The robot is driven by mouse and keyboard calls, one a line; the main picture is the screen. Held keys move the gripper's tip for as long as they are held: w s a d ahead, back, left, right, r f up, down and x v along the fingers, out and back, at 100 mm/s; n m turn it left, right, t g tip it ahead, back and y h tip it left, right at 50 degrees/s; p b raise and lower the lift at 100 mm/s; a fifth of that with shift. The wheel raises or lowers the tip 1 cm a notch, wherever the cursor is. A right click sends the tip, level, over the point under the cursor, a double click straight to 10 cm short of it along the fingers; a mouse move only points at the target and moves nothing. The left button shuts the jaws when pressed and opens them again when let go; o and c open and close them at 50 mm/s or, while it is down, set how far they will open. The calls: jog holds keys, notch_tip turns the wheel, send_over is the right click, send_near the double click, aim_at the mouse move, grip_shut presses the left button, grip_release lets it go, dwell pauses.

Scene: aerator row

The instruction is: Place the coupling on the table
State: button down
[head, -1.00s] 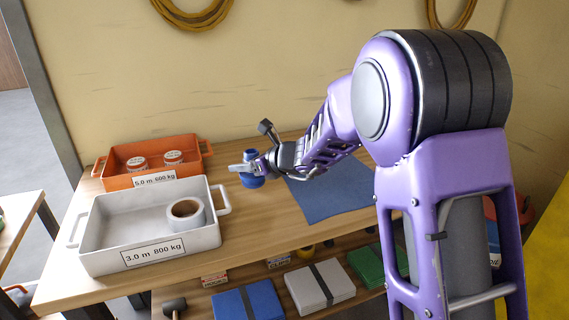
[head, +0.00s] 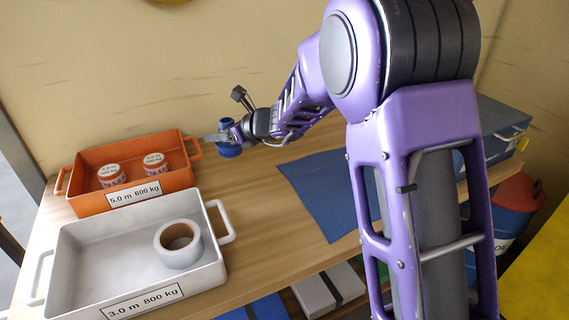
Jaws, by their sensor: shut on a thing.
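A blue coupling (head: 229,151) shows at the end of my arm, over the wooden table (head: 262,200), to the right of the orange tray. My gripper (head: 224,138) is shut on it. The coupling looks roughly upright, with a wider lower part and a narrower top. The gripper's fingers partly cover its middle. I cannot tell whether its underside touches the table or is a little above it.
An orange tray (head: 128,208) with two labelled tins stands at the back left. A grey tray (head: 62,241) with a tape roll (head: 178,244) stands in front. A blue mat (head: 325,190) lies right of centre. Bare table lies between trays and mat.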

notch_tip(320, 180, down, 10)
jog(key=shift+r+b, duration=0.1)
jog(key=shift+b, duration=1)
jog(key=shift+f, duration=0.25)
jog(key=shift+c, duration=2)
grip_release()
jog(key=shift+r, duration=0.1)
jog(key=shift+r, duration=0.1)
jog(key=shift+d+r, duration=0.1)
jog(key=shift+d, duration=0.05)
jog(key=p+v, duration=0.1)
jog(key=v, duration=1)
jog(key=shift+s+d, duration=0.25)
jog(key=shift+d, duration=0.05)
